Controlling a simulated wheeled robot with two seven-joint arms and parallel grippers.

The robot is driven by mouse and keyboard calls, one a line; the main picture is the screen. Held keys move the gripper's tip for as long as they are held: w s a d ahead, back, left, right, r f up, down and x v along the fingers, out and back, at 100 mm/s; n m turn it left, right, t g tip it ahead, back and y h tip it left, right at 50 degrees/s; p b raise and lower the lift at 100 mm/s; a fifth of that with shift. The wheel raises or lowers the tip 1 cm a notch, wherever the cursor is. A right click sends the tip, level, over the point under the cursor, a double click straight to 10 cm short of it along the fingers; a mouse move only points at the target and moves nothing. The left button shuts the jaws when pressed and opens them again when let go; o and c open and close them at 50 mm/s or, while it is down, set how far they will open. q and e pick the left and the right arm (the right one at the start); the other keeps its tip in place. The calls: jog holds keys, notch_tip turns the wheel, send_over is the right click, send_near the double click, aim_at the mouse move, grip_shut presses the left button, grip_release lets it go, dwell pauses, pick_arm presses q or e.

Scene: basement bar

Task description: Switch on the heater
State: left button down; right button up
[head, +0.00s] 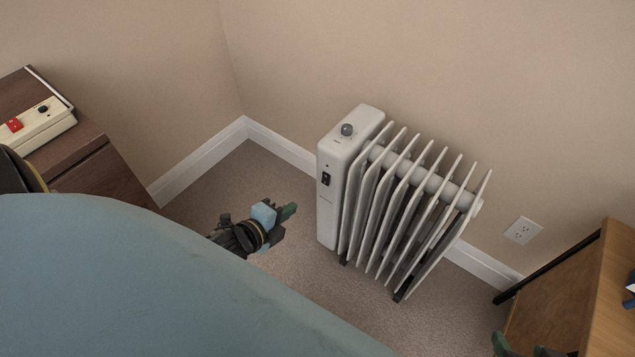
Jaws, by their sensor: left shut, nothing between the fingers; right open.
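The white oil-filled heater (332,200) stands upright on the carpet near the wall corner. Its control end faces left, with a grey knob (347,130) on top and a black rocker switch (326,179) on the front panel. I cannot tell the switch position. My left gripper (289,211) is shut and empty, left of the heater's panel and lower in the picture than the switch. It appears apart from the heater. My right gripper (522,347) is open at the bottom right edge, mostly cut off, away from the heater.
A dark wooden cabinet (105,182) at left carries a cream device (45,125) with a red switch. A wall outlet (523,230) is right of the heater. Wooden furniture (600,270) stands at the right edge. Carpet (215,190) is clear left of the heater.

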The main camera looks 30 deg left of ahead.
pick_arm(q)
jog(key=b, duration=0.3)
send_near(325, 184)
pick_arm(e)
jog(key=w+a+r+t+y, duration=0.2)
jog(key=w+a+r+t, duration=0.2)
jog(key=w+r+t, duration=0.3)
pick_arm(q)
jog(key=shift+b+x, duration=1.45)
jog(key=shift+x, duration=1.85)
pick_arm(e)
notch_tip(325, 184, up, 13)
jog(key=s+a+t+y, duration=0.1)
jog(key=s+t+y, duration=0.1)
jog(key=t, duration=0.6)
jog(key=shift+s+f+n+y, duration=0.15)
jog(key=shift+s+n+y, duration=0.15)
jog(key=shift+y, duration=0.4)
pick_arm(q)
jog(key=shift+w+f, duration=0.15)
pick_arm(e)
jog(key=shift+w+f, duration=0.15)
jog(key=shift+f, duration=0.05)
pick_arm(q)
jog(key=shift+p, duration=0.4)
pick_arm(e)
jog(key=shift+r, duration=0.15)
